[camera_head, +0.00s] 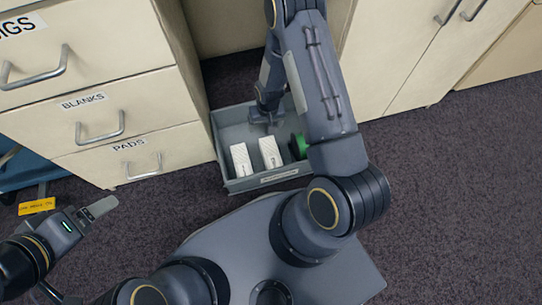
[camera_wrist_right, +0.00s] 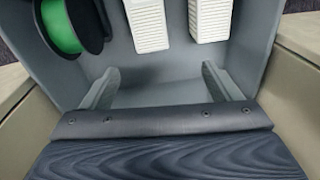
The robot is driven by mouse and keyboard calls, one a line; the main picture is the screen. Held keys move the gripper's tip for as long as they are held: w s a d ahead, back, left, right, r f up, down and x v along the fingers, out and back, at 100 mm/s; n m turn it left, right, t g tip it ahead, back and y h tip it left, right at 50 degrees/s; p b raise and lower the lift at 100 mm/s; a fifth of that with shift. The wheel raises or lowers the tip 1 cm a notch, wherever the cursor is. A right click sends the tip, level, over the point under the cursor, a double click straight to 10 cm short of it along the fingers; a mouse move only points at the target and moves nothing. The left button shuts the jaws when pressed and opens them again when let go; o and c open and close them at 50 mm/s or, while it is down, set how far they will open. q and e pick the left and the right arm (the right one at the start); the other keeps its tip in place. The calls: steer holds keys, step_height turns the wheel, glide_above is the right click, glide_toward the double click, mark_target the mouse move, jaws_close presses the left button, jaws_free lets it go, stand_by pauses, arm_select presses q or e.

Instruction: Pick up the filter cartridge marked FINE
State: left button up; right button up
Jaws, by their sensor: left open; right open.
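Two white ribbed cartridges lie side by side in a grey bin (camera_head: 220,128): a left one (camera_head: 241,160) and a right one (camera_head: 270,152). They also show in the right wrist view, in swapped order (camera_wrist_right: 210,18) (camera_wrist_right: 148,22). Small dark marks on them are too small to read, so I cannot tell which is FINE. My right gripper (camera_head: 263,116) is inside the bin, behind the cartridges; in the wrist view its fingers (camera_wrist_right: 161,86) are open, empty and apart from them. My left gripper (camera_head: 90,214) is open and empty above the floor at left.
A green spool (camera_head: 298,145) with dark flanges lies beside the right cartridge (camera_wrist_right: 62,25). Cream drawers marked BLANKS and PADS (camera_head: 140,152) stand left of the bin, cream cabinets (camera_head: 405,55) right. A yellow tag (camera_head: 37,206) is at far left. Carpet at right is clear.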

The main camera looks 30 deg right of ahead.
mark_target(271, 153)
steer(key=shift+n+g+h, duration=0.3)
steer(key=shift+n, duration=0.1)
steer(key=s+f, duration=0.1)
steer(key=f, duration=0.3)
steer(key=s+f, duration=0.1)
steer(key=f, duration=0.3)
steer(key=s+f+b, duration=0.1)
steer(key=f, duration=0.3)
steer(key=shift+s+a+f, duration=0.2)
steer(key=shift+s+a, duration=0.1)
steer(key=shift+a, duration=0.1)
steer(key=f+b, duration=0.2)
steer(key=f, duration=0.1)
steer(key=f+b, duration=0.1)
steer(key=f, duration=0.1)
steer(key=shift+s+d+f, duration=0.2)
steer(key=shift+s+d, duration=0.05)
steer(key=shift+d, duration=0.1)
steer(key=shift+r, duration=0.1)
steer(key=c, duration=1.1)
steer(key=shift+c, duration=0.2)
